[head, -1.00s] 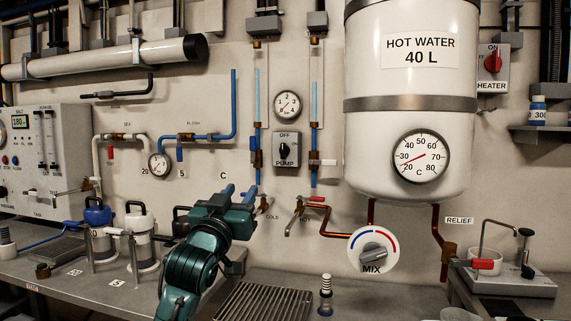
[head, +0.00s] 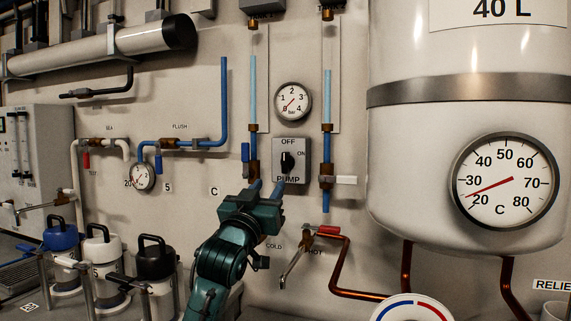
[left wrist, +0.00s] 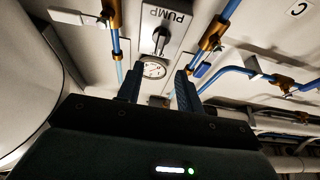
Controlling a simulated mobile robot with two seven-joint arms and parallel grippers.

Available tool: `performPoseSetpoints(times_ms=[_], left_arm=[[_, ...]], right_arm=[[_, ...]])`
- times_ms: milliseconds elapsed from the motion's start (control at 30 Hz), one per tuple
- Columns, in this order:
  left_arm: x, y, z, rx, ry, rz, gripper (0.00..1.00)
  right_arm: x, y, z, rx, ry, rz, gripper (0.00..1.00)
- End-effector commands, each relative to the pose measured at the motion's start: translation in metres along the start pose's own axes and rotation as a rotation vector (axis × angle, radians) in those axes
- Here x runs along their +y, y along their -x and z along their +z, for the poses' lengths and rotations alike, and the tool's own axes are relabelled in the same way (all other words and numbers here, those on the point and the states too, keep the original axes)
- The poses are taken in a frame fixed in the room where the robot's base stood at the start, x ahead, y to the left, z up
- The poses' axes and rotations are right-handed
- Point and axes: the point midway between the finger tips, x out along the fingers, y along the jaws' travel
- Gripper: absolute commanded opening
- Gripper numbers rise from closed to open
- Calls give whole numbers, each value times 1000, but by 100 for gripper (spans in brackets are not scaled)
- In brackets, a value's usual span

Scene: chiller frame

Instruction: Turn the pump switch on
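The pump switch (head: 291,150) is a grey wall plate marked OFF at the top, ON at the right and PUMP below. Its black knob (head: 287,161) stands upright, toward OFF. The left wrist view also shows the plate upside down, with the knob (left wrist: 160,40) ahead of the fingers. My left gripper (head: 267,187) is just below and left of the plate in the head view. In the left wrist view its two blue fingers (left wrist: 159,86) are apart with nothing between them. My right gripper is not in view.
A pressure gauge (head: 293,101) hangs above the switch. The white tank (head: 400,180) bulges out further right. Bare wall lies between plate and pipes.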

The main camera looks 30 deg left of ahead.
Motion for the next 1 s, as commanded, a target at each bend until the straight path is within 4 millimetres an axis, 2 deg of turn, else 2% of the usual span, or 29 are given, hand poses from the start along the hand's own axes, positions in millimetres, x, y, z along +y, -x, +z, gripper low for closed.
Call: performPoseSetpoints(times_ms=[300,500,700,1000], left_arm=[[-1,-68,-2,0,0,-2,36],[0,-97,-1,-1,0,-1,36],[0,-109,0,-1,-1,-1,36],[0,-110,0,0,-1,-1,36]], right_arm=[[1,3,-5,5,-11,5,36],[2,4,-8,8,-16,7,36],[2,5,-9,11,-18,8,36],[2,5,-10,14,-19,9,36]])
